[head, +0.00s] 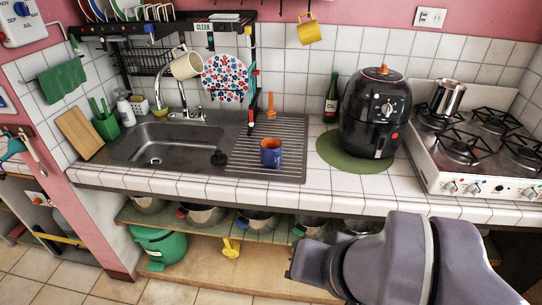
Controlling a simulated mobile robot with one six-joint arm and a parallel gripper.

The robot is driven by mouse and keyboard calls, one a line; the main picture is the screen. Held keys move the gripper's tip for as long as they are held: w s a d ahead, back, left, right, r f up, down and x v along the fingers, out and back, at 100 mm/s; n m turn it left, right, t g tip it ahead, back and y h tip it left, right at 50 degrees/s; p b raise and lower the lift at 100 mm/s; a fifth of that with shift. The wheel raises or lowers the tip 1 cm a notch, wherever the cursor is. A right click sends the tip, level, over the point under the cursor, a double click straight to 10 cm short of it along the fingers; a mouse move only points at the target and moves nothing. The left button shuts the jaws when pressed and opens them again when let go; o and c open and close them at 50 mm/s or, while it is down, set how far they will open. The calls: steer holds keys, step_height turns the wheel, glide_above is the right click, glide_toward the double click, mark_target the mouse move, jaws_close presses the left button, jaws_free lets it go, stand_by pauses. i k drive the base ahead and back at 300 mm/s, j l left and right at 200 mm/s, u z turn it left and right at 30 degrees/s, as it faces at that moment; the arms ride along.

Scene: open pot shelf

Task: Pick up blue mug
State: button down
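The blue mug (270,153) stands upright on the ribbed metal drainboard (290,133) to the right of the sink basin. Its inside looks orange, and its handle is on the right side. My arm comes in from the lower right, in front of the counter and well below and to the right of the mug. A dark part at the arm's left end (304,265) points left, but I cannot make out fingertips there. Nothing visible touches the mug.
A black air fryer (376,110) stands on a green mat (340,158) right of the drainboard, with a dark bottle (331,100) behind it. A gas stove (470,150) is further right. A black rack with hanging items rises behind the sink. Pots fill the shelf below the counter.

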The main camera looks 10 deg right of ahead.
mark_target(270, 148)
steer(key=i+j+z, duration=0.3)
steer(key=j+z, duration=0.15)
steer(key=i+j+z, duration=0.25)
steer(key=j+z, duration=0.2)
steer(key=j, duration=0.15)
steer(key=i+j+z, duration=0.1)
steer(key=j+z, duration=0.85)
steer(key=j, duration=0.3)
steer(key=k+j+z, duration=0.1)
steer(key=j+z, duration=0.35)
steer(key=j, duration=0.2)
